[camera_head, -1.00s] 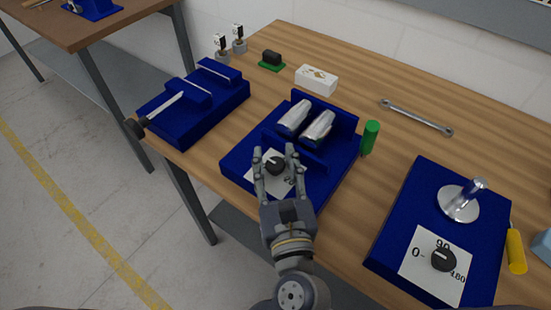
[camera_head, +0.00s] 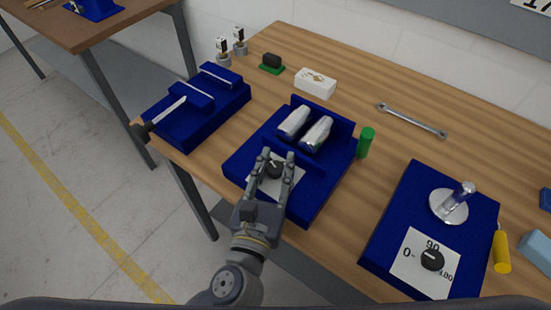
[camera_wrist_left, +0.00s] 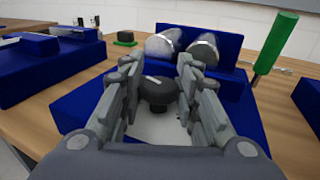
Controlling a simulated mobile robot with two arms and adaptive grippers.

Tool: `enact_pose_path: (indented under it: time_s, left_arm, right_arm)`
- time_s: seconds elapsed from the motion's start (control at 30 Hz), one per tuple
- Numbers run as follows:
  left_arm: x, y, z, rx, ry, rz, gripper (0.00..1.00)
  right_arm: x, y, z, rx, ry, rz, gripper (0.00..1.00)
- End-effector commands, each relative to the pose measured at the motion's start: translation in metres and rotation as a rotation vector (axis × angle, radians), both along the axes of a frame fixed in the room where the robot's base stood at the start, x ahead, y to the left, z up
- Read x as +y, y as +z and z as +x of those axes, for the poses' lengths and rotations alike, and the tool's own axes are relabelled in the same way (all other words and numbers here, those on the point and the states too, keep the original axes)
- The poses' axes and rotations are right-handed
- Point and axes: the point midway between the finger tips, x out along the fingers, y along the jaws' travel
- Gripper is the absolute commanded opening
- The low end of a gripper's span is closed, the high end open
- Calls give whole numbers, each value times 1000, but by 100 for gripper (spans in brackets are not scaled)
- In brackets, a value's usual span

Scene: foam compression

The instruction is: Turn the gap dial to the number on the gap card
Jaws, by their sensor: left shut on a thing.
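The black gap dial (camera_head: 275,170) sits on a white plate on the front of the middle blue roller machine (camera_head: 235,165), below two silver rollers (camera_head: 305,127). My left gripper (camera_head: 276,156) reaches in from the front, with its fingers on both sides of the dial, shut on it. In the left wrist view the dial (camera_wrist_left: 158,92) stands between the fingers, with a pale pointer line on top. The plate's markings are mostly hidden by the fingers. My right gripper is not in view.
A blue vise-like device (camera_head: 200,118) is left, another blue machine with a numbered dial (camera_head: 432,260) is right. A green handle (camera_head: 366,142) stands beside the rollers. A white box (camera_head: 315,83), green-based black block (camera_head: 271,63) and wrench (camera_head: 411,120) lie behind.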

Motion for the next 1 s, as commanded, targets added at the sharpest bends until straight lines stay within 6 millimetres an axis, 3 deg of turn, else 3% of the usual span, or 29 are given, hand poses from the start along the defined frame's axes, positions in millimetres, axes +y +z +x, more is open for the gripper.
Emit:
enact_pose_path:
  time_s: [0.03, 0.2, 0.47, 0.67, 1.0]
  left_arm:
    - [2, 4, 0, 1, -46, 10, 6]
    - [2, 4, 1, 0, -207, 12, 6]
    - [3, 2, 2, 0, -452, 10, 6]
    - [2, -1, 3, -1, -641, 9, 6]
    - [1, -3, 3, -2, -930, 6, 6]
  right_arm:
    - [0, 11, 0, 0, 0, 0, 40]
    - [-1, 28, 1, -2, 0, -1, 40]
    - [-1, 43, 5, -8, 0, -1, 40]
    - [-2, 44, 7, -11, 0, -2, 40]
    - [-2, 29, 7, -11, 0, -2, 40]
